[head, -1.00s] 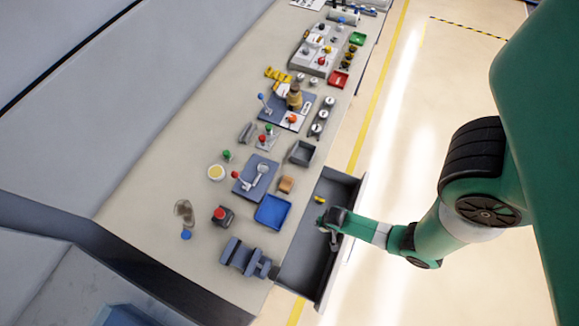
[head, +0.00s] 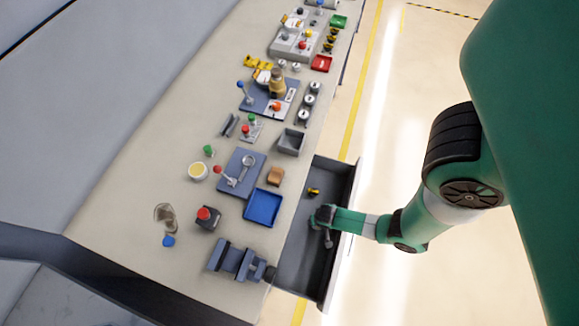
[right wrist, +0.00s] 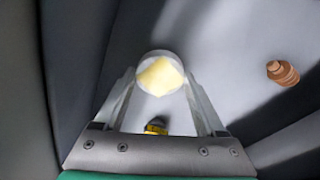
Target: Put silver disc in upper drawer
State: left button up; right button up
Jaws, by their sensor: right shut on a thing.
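The silver disc (right wrist: 158,66) is round, with a pale yellow patch on its face. In the right wrist view it sits between the fingertips of my right gripper (right wrist: 160,84), which is shut on it. In the head view my right gripper (head: 327,228) points down over the open drawer (head: 298,262) at the bench's right edge. The disc cannot be made out there. I cannot tell whether the disc touches the drawer floor. My left gripper is not in view.
A small yellow and black item (head: 314,191) lies in the drawer. A brown stepped piece (right wrist: 282,73) shows in the right wrist view. A blue tray (head: 263,207) and a grey-blue vise (head: 236,262) stand on the bench beside the drawer.

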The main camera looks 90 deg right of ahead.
jog(key=shift+f, duration=0.2)
jog(key=o, duration=1)
jog(key=shift+r, duration=0.1)
notch_tip(320, 180, up, 12)
jog(key=a+p, duration=0.1)
jog(key=p, duration=0.9)
jog(key=shift+s+a+p, duration=0.15)
jog(key=shift+a+p, duration=0.15)
jog(key=shift+a, duration=0.1)
